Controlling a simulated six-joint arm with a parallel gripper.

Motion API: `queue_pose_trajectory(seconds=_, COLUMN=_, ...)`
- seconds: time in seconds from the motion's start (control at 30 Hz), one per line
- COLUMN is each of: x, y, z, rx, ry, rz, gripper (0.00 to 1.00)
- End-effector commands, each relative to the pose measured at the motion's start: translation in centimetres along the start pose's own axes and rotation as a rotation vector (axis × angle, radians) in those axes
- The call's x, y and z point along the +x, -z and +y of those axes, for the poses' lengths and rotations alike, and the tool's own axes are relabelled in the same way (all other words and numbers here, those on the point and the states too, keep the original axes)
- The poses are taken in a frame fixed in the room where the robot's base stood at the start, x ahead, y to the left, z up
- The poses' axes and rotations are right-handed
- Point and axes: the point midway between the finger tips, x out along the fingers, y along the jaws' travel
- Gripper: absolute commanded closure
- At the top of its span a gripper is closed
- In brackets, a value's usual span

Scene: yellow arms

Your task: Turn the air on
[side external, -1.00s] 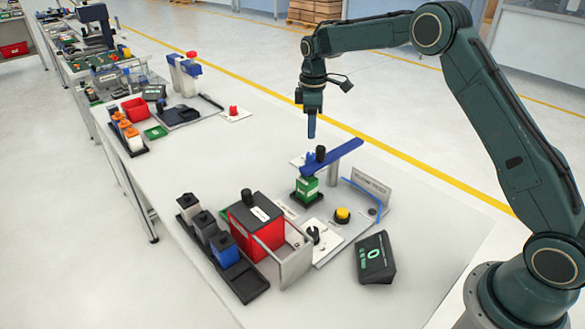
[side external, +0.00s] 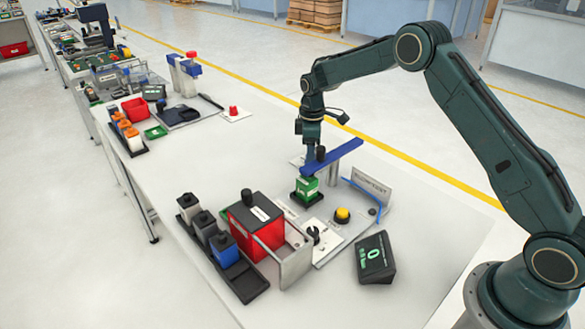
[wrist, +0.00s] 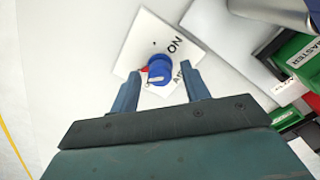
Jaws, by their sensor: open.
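The air knob (wrist: 158,70) is a round blue valve knob on a white plate (wrist: 182,20) lettered ON and AIR in the wrist view. A white bar marks the knob's top, and a small red pointer shows at its left. My gripper (wrist: 159,72) is open, with one blue finger on each side of the knob. Whether the fingers touch it cannot be told. In the side view my gripper (side external: 311,143) points down behind the blue beam, which hides the fingertips and most of the knob.
A blue beam (side external: 345,153) on a post stands close in front of my gripper. Below it is a green block (side external: 307,184). A yellow button (side external: 342,215), a red housing (side external: 262,226) and a black display (side external: 375,257) stand nearer. The left middle of the table is clear.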

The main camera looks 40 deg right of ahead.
Motion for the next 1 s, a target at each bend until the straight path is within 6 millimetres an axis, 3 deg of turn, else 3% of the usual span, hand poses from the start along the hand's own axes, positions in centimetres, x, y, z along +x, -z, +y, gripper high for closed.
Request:
queue_pose_trajectory(seconds=0.07, x=-0.01, y=0.0, z=-0.01, rx=0.0, ry=0.0, rz=0.0, gripper=0.58)
queue_pose_trajectory(seconds=0.27, x=-0.03, y=0.0, z=0.0, rx=0.0, ry=0.0, rz=0.0, gripper=0.97)
queue_pose_trajectory(seconds=0.3, x=-0.03, y=0.0, z=0.0, rx=0.0, ry=0.0, rz=0.0, gripper=0.98)
queue_pose_trajectory(seconds=0.67, x=-0.05, y=0.01, z=0.01, rx=0.04, ry=0.0, rz=0.0, gripper=0.98)
queue_pose_trajectory(seconds=1.0, x=-0.04, y=0.04, z=0.03, rx=0.228, ry=0.001, rz=0.001, gripper=0.98)
